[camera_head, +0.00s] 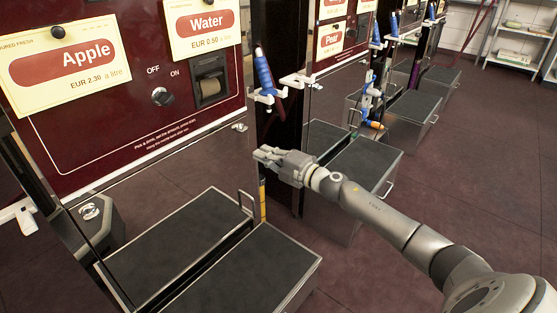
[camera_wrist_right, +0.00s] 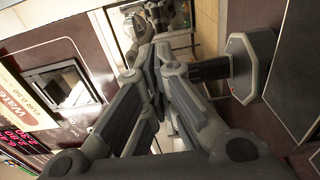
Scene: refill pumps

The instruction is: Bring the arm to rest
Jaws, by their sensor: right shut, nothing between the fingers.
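My right gripper (camera_head: 268,154) is stretched out in front of the refill machine, to the right of the ON/OFF knob (camera_head: 162,96) and below the blue-handled nozzle (camera_head: 265,75). It is shut and empty. In the right wrist view its fingers (camera_wrist_right: 157,75) meet in the middle of the picture. My right arm comes in from the lower right of the head view. My left gripper does not show in either view.
The dark red Apple and Water panel (camera_head: 130,120) stands at the left. Black-topped trays (camera_head: 245,268) stick out below it. More machines and trays (camera_head: 367,162) line up behind the gripper. Open floor (camera_head: 480,180) lies at the right, with a shelf (camera_head: 520,45) at the back.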

